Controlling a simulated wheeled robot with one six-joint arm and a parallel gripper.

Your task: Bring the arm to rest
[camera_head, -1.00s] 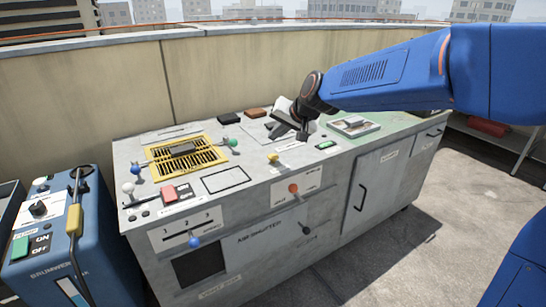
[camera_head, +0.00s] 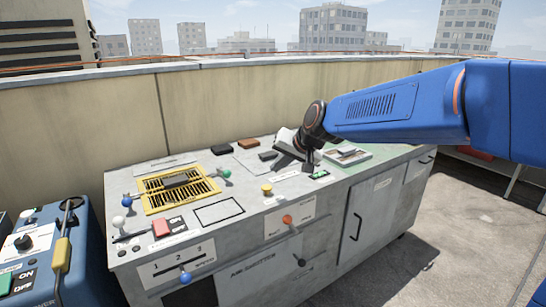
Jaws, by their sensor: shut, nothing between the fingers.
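My blue arm (camera_head: 400,108) reaches in from the right over a grey console. My gripper (camera_head: 290,158), with its pale body and dark fingers, hangs tilted at the arm's end above the rear middle of the console top. It is shut, with nothing seen in it. I cannot tell how high it is above the top. The arm hides part of the wall behind it.
A blue unit (camera_head: 68,270) stands left. Open floor (camera_head: 470,210) lies right.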

